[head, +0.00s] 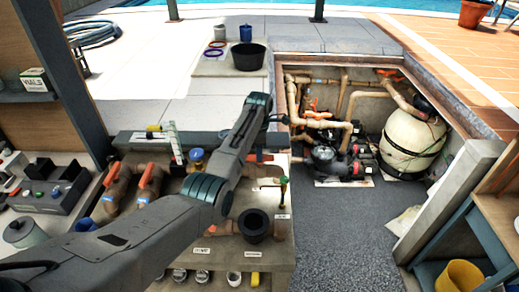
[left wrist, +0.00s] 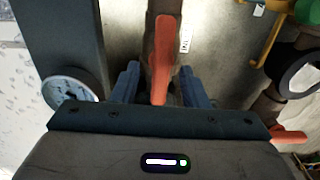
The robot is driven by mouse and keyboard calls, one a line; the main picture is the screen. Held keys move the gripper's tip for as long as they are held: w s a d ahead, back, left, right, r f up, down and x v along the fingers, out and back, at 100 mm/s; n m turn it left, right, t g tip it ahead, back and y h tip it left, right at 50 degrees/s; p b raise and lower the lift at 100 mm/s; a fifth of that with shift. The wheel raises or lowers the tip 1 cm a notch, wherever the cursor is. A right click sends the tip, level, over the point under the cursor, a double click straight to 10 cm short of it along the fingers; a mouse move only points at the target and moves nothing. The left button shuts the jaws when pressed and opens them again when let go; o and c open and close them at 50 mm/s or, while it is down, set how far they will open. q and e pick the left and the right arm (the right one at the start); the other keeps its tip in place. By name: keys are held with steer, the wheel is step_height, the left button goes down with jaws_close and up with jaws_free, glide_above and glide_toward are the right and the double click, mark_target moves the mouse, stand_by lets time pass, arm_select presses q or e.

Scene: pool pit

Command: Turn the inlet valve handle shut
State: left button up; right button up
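An orange valve handle (left wrist: 161,60) on a brown pipe runs lengthwise in the left wrist view. Its near end lies between the two blue fingers of my left gripper (left wrist: 158,84), with a gap on each side. The fingers are open. In the head view my left gripper (head: 270,154) is over the back right of the pipe bench, partly hidden by my forearm. An orange handle (head: 268,158) shows beside it. Two more orange handles stand at the bench's left, one (head: 110,174) beside the other (head: 150,175). I cannot read which label marks the inlet. My right gripper is out of view.
A black ring fitting (head: 255,224) and a green-topped tap (head: 283,182) stand close to the gripper. Another orange handle (left wrist: 288,135) and a round gauge (left wrist: 70,90) flank it in the wrist view. The pit floor (head: 340,240) to the right is clear.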

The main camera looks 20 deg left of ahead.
arm_select(q)
steer(key=shift+f, duration=0.55)
steer(key=shift+s, duration=0.1)
jaws_close()
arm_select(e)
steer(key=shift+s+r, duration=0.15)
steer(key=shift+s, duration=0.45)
